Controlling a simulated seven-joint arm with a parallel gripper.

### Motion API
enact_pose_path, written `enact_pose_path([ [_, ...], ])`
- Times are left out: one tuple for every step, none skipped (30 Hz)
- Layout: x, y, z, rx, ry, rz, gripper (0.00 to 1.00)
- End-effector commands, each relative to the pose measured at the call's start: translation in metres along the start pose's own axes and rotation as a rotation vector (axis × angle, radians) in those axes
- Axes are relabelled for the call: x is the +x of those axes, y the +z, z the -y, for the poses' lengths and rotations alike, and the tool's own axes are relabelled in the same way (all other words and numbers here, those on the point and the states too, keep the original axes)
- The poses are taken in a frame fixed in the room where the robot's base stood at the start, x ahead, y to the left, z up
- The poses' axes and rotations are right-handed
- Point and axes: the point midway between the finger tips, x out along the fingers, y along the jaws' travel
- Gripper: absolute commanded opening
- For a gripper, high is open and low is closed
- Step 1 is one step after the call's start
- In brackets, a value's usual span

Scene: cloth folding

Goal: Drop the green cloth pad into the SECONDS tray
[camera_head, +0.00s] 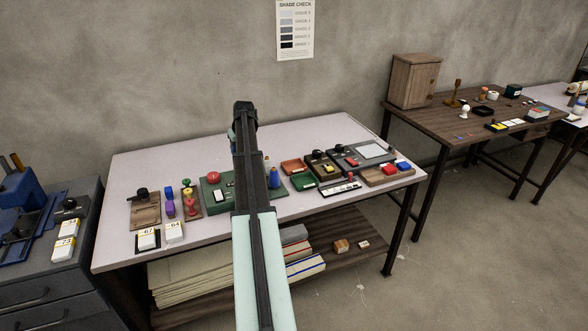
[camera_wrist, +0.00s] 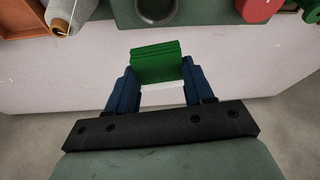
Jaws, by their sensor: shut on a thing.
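The green cloth pad (camera_wrist: 157,62) shows in the wrist view as a ridged, folded-looking block. My gripper (camera_wrist: 158,78) is shut on it, with one blue finger on each side. The pad is over the bare pale strip of table beside the row of items; its height cannot be told. A reddish-brown tray (camera_head: 294,166) and a green tray (camera_head: 304,182) lie right of my arm. No SECONDS label can be read. A reddish-brown tray corner (camera_wrist: 22,18) also shows in the wrist view.
A green board with a red knob (camera_head: 213,177) sits left of my arm. Dark boxes (camera_head: 322,163) and colored blocks crowd the right. The table's back strip (camera_head: 185,155) is clear.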

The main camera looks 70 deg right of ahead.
Motion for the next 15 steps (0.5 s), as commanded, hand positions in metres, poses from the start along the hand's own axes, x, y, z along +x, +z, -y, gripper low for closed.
enact_pose_path([
  [-0.002,-0.001,-0.025,0.016,0.007,-0.001,0.23],
  [-0.004,0.000,-0.036,0.023,0.010,-0.001,0.23],
  [-0.006,0.002,-0.052,0.033,0.014,-0.002,0.23],
  [-0.007,0.003,-0.064,0.040,0.017,-0.002,0.23],
  [-0.009,0.004,-0.076,0.048,0.021,-0.002,0.23],
  [-0.011,0.007,-0.092,0.058,0.025,-0.003,0.23],
  [-0.013,0.008,-0.103,0.065,0.028,-0.003,0.23],
  [-0.015,0.010,-0.115,0.072,0.031,-0.004,0.23],
  [-0.017,0.013,-0.129,0.080,0.035,-0.004,0.23],
  [-0.019,0.015,-0.140,0.088,0.038,-0.005,0.23],
  [-0.021,0.017,-0.150,0.094,0.040,-0.005,0.23],
  [-0.023,0.020,-0.163,0.102,0.043,-0.005,0.23],
  [-0.025,0.022,-0.172,0.107,0.045,-0.006,0.23],
  [-0.027,0.024,-0.180,0.112,0.047,-0.006,0.23],
  [-0.029,0.027,-0.190,0.118,0.050,-0.006,0.23],
])
